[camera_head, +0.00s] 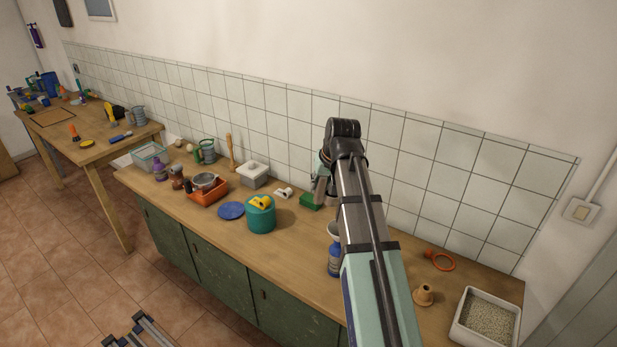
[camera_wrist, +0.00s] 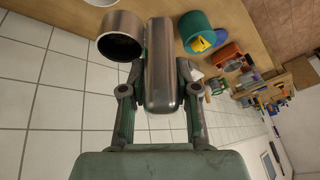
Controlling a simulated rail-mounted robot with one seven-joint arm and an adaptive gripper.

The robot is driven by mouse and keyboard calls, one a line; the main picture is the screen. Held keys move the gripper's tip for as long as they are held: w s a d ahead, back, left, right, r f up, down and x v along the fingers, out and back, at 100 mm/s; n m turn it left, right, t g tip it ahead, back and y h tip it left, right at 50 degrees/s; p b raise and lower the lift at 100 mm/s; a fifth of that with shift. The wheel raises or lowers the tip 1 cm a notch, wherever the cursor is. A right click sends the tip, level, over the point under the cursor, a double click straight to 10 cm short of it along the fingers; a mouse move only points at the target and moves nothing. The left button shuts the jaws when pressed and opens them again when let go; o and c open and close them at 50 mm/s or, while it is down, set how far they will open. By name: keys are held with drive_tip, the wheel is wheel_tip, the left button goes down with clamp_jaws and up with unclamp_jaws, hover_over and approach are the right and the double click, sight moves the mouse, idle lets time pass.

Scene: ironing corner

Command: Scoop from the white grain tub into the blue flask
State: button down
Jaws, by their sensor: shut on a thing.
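The white grain tub (camera_head: 458,332) stands at the right end of the counter, with pale grain inside. The blue flask (camera_head: 334,264) stands mid-counter, partly hidden by my arm. A white, funnel-like piece (camera_head: 332,229) shows at its top. My gripper (camera_wrist: 157,85) is shut on the thick handle of a steel scoop (camera_wrist: 159,62). The scoop's round cup is beside the handle in the wrist view, its inside dark with no grain visible. In the head view my gripper (camera_head: 321,185) is mostly behind my arm, raised above the counter near the tiled wall, away from the tub.
An orange ring (camera_head: 441,261) and a tan cone-shaped piece (camera_head: 424,294) lie between flask and tub. A teal pot (camera_head: 261,218), blue disc (camera_head: 231,211), green block (camera_head: 310,201) and white box (camera_head: 254,178) stand to the left. The counter's front middle is clear.

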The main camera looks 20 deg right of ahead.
sight(334, 201)
drive_tip(key=shift+s+d+f+m, duration=0.1)
drive_tip(key=shift+d+f+m, duration=0.1)
drive_tip(key=shift+d+m, duration=0.15)
drive_tip(key=f+y+b, duration=0.1)
drive_tip(key=f+b, duration=0.1)
drive_tip(key=d+f+y+b, duration=0.1)
drive_tip(key=f, duration=0.2)
drive_tip(key=f+t+y+b, duration=0.1)
drive_tip(key=f+b, duration=0.1)
drive_tip(key=shift+s+d+f+m+y+b, duration=0.15)
drive_tip(key=shift+d+f+m+y+b, duration=0.15)
drive_tip(key=shift+d+m+b, duration=0.1)
drive_tip(key=shift+r, duration=0.25)
drive_tip(key=shift+f, duration=0.4)
drive_tip(key=shift+s+d+r+m+t+y, duration=0.1)
drive_tip(key=shift+d+r+m+t+y, duration=0.15)
drive_tip(key=shift+d+y, duration=0.4)
drive_tip(key=shift+s+d+r+m+t+y, duration=0.1)
drive_tip(key=shift+d+r+t+y, duration=0.15)
drive_tip(key=shift+y, duration=0.7)
drive_tip(key=shift+d+f, duration=0.1)
